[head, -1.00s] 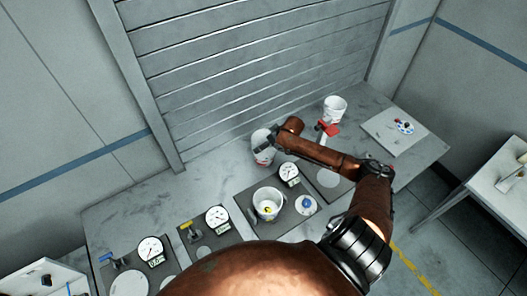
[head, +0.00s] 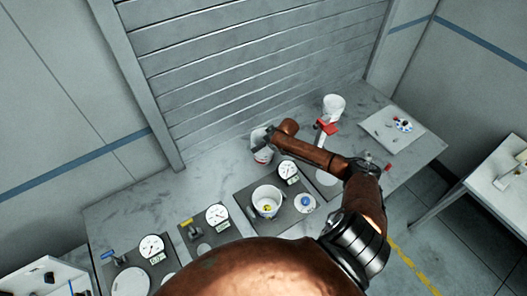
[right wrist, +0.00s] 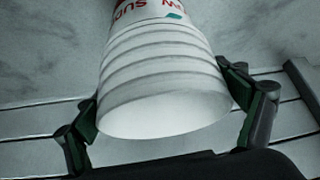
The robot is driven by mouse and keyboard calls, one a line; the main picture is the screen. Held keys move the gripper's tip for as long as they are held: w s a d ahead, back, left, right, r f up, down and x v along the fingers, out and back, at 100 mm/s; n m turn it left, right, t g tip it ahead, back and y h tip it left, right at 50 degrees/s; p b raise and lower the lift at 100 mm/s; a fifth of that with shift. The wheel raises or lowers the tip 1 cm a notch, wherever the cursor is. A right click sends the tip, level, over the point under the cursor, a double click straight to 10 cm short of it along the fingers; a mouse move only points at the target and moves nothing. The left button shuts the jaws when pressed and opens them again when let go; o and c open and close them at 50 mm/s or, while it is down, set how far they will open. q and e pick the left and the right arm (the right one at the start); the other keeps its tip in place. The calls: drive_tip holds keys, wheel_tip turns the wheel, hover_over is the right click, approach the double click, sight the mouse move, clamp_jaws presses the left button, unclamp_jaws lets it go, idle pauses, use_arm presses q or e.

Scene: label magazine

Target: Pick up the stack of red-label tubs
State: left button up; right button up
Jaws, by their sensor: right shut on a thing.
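The stack of red-label tubs (head: 263,157) stands at the back of the bench in the head view, partly hidden by my right gripper (head: 264,138). In the right wrist view it is a white nested stack (right wrist: 165,75) with several ridged rims and red lettering at the top edge. The fingers of my right gripper (right wrist: 168,115) lie on both sides of the stack, shut on it. The head view does not show clearly whether the stack is off the bench. My left gripper is in neither view.
Another white tub (head: 334,107) stands to the right, beside a red-topped fixture (head: 326,126). A white tub (head: 267,201) sits on a dark plate in front, near several dials. A pale board (head: 392,132) with small parts lies at the right. A slatted shutter (head: 250,60) rises behind.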

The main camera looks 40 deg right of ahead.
drive_tip(key=c, duration=0.7)
